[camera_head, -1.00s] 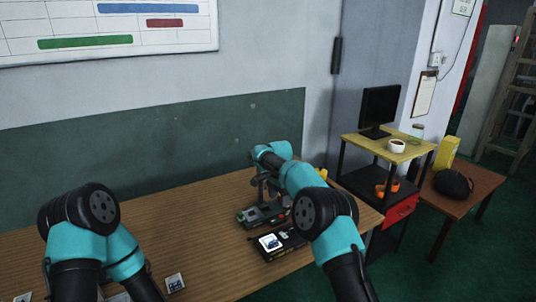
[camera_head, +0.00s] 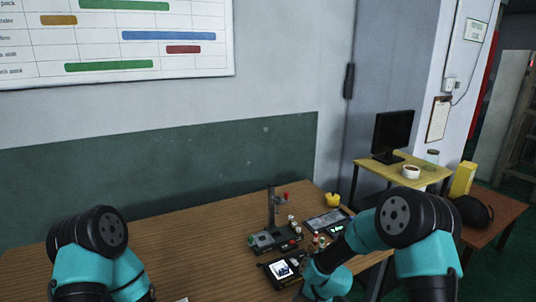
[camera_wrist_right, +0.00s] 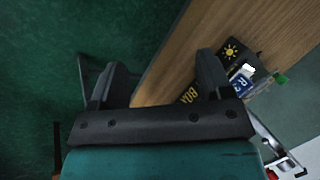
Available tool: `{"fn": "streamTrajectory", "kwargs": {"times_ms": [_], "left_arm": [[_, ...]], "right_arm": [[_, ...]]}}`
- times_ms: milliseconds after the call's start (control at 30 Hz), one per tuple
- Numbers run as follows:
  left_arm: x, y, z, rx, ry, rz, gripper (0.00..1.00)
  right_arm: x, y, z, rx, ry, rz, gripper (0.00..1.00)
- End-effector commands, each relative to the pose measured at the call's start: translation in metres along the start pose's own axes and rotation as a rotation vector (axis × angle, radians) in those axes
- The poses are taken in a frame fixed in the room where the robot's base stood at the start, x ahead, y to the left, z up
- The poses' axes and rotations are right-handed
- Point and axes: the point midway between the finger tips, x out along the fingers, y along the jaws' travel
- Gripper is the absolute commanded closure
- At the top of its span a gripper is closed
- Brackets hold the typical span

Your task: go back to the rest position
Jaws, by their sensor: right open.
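My right gripper (camera_wrist_right: 162,82) is open and empty in the right wrist view, its two fingers apart over the table edge and the green floor. In the head view my right arm bends down at the lower right, and its fingers cannot be made out there. My left arm stands at the lower left of the head view; its gripper is out of the picture. On the wooden table (camera_head: 180,240) a dark stand with an upright post (camera_head: 272,208) stands near the middle. In front of it lies a black box (camera_head: 268,278) with a white-and-blue card (camera_head: 281,269) on it.
A grey tray (camera_head: 322,222) and a yellow round item (camera_head: 333,200) lie to the stand's right. Beyond are a cart with a monitor (camera_head: 393,133) and white cup (camera_head: 411,171), and a side table with a black bag (camera_head: 472,212). The table's left half is mostly clear.

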Motion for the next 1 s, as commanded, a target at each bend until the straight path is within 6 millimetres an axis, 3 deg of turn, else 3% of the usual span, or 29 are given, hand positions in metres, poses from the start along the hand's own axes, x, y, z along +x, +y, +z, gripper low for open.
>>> {"fn": "streamTrajectory", "kwargs": {"times_ms": [33, 200, 400, 500, 600, 1000], "left_arm": [[0.0, 0.0, 0.0, 0.0, 0.0, 0.0, 1.0], [0.0, 0.0, 0.0, 0.0, 0.0, 0.0, 1.0], [0.0, 0.0, 0.0, 0.0, 0.0, 0.0, 1.0], [0.0, 0.0, 0.0, 0.0, 0.0, 0.0, 1.0], [0.0, 0.0, 0.0, 0.0, 0.0, 0.0, 1.0], [0.0, 0.0, 0.0, 0.0, 0.0, 0.0, 1.0]], "right_arm": [[0.005, 0.026, 0.019, -0.007, -0.013, 0.023, 0.28], [0.012, 0.102, 0.083, -0.061, -0.053, 0.08, 0.28], [0.002, 0.167, 0.167, -0.122, -0.114, 0.104, 0.28], [-0.005, 0.183, 0.195, -0.142, -0.135, 0.102, 0.28], [-0.009, 0.19, 0.209, -0.154, -0.144, 0.098, 0.28], [-0.01, 0.191, 0.211, -0.157, -0.144, 0.097, 0.28]]}}
